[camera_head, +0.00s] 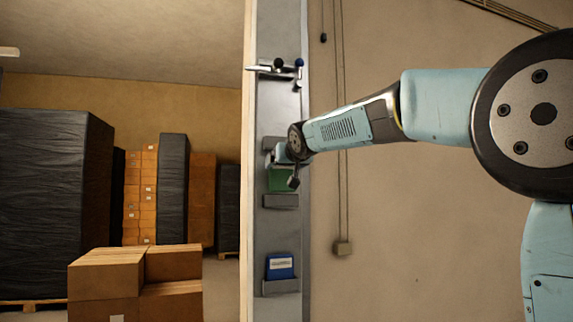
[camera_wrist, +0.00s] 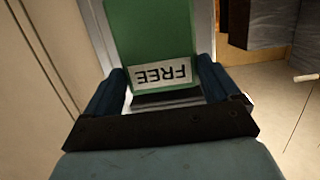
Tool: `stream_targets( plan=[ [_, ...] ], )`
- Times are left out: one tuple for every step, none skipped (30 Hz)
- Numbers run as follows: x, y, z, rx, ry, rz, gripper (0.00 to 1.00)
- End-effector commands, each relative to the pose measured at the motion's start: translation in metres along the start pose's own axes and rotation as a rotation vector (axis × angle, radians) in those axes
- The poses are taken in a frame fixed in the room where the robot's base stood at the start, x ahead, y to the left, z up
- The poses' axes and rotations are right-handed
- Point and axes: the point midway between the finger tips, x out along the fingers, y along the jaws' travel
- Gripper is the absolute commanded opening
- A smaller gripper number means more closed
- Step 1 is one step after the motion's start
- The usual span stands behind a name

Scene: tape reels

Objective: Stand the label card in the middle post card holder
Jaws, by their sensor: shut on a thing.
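The green label card (camera_head: 279,180) stands upright against the grey post, just above the lip of the middle card holder (camera_head: 280,201). I cannot tell whether its lower edge is inside the holder. My gripper (camera_head: 293,172) is at the card, shut on it, and partly covers it in the head view. In the wrist view the green card (camera_wrist: 148,30) lies between the fingers of my gripper (camera_wrist: 160,88), with a white strip reading FREE upside down.
A blue card (camera_head: 279,266) stands in the lower holder (camera_head: 281,287). A grey holder (camera_head: 270,143) shows above, partly behind my gripper. A metal fitting with dark and blue knobs (camera_head: 278,67) sticks out higher on the post (camera_head: 281,110). Boxes (camera_head: 107,271) stand at left.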

Motion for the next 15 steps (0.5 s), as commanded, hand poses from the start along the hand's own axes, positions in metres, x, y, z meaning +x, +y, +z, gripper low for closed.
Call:
stream_targets(
  plan=[
    [0.004,0.0,0.0,0.0,-0.001,0.0,0.6],
    [0.005,0.0,0.0,0.0,-0.001,0.0,0.6],
    [0.008,0.0,-0.001,0.0,-0.001,0.0,0.6],
    [0.009,0.0,-0.001,0.0,0.0,0.0,0.6],
    [0.011,0.0,-0.002,0.0,0.0,0.0,0.6],
    [0.013,0.0,-0.002,0.0,0.0,0.0,0.6],
    [0.014,0.0,-0.002,0.0,0.0,0.0,0.6],
    [0.016,0.0,-0.002,0.0,0.0,0.0,0.6],
    [0.018,0.0,-0.003,0.0,-0.001,0.0,0.6],
    [0.02,0.0,-0.003,0.0,-0.001,0.0,0.6],
    [0.022,0.0,-0.003,0.0,-0.001,0.0,0.6],
    [0.024,0.0,-0.004,0.0,0.0,0.0,0.6],
    [0.025,0.0,-0.004,0.0,0.0,0.0,0.6],
    [0.027,0.0,-0.004,0.0,0.0,0.0,0.6],
    [0.027,0.0,-0.002,0.0,0.0,0.0,0.6]
  ],
)
